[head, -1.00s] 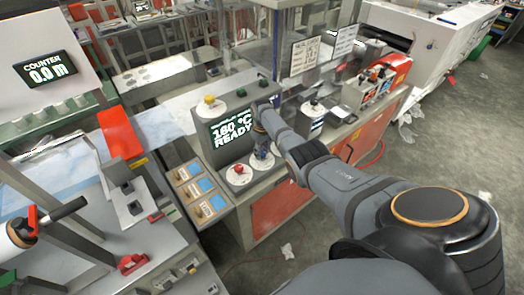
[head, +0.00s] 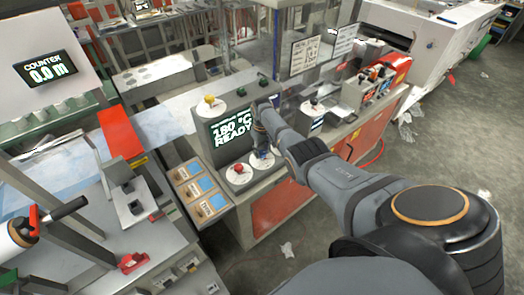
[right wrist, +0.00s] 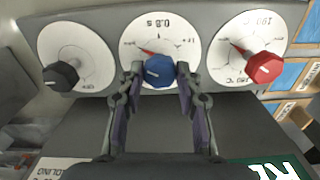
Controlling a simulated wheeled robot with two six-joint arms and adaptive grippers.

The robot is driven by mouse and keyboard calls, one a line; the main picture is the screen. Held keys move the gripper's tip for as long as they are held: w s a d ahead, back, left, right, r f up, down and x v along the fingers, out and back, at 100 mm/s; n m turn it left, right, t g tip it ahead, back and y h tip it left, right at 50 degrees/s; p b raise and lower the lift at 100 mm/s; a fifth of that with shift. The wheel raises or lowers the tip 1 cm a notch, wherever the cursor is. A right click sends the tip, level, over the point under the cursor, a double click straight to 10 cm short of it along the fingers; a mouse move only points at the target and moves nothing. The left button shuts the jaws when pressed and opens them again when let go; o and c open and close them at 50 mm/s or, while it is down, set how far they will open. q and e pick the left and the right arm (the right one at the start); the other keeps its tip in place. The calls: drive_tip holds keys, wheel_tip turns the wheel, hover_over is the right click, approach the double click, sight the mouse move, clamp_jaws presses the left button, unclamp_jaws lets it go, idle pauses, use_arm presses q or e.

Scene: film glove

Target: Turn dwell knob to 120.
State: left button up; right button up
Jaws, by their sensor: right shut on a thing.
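A blue knob (right wrist: 159,71) sits on a round white dial plate (right wrist: 140,42) in the middle of the right wrist view. Its dial reads 0.8 s, upside down there, and its red pointer shows at the upper left of the knob. My right gripper (right wrist: 157,84) is shut on the blue knob, one finger on each side. In the head view, my right gripper (head: 260,143) reaches down to the panel over the blue knob, which is partly hidden. My left gripper is not in view.
A red knob (right wrist: 263,67) on a temperature dial stands right of the blue knob, close to the fingers. A black knob (right wrist: 61,76) stands left.

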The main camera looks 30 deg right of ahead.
sight(262, 152)
drive_tip(key=o, duration=1.2)
drive_tip(key=shift+c, duration=0.2)
wheel_tip(262, 152, up, 12)
